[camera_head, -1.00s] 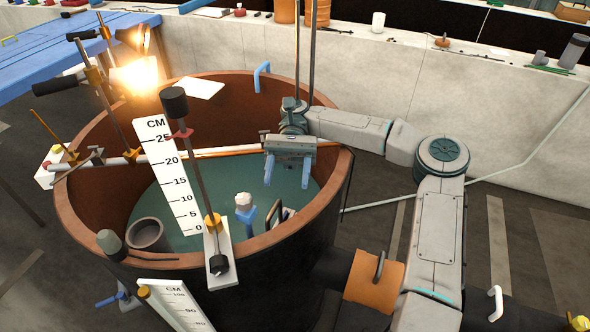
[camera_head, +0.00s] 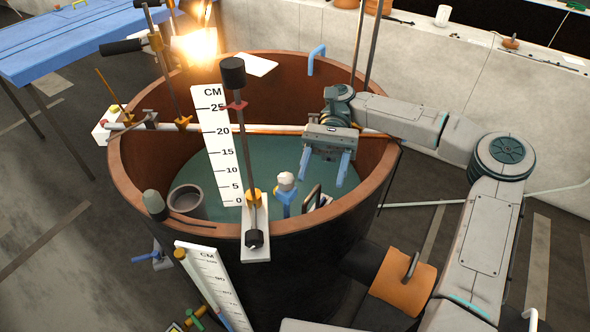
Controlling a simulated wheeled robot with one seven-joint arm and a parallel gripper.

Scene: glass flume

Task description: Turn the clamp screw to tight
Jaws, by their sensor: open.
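My gripper (camera_head: 322,176) hangs inside the brown-rimmed tank, its two blue fingers apart, pointing down and empty. A dark rod gauge (camera_head: 244,150) stands on a white plate at the tank's near rim. It has a black cylinder on top, a red collar piece (camera_head: 236,106) and a gold fitting (camera_head: 254,197) low down. A black knob (camera_head: 254,239) sits at its foot. A white-topped blue fitting (camera_head: 286,182) stands just below and left of my fingers, apart from them. I cannot tell which of these parts is the clamp screw, nor how tight it is.
The tank (camera_head: 180,226) holds greenish water. A horizontal bar (camera_head: 275,131) crosses it behind my gripper. A white CM scale (camera_head: 218,150) stands left of the rod. A grey cup (camera_head: 186,201) is near the left rim. A blue table (camera_head: 80,45) stands at back left.

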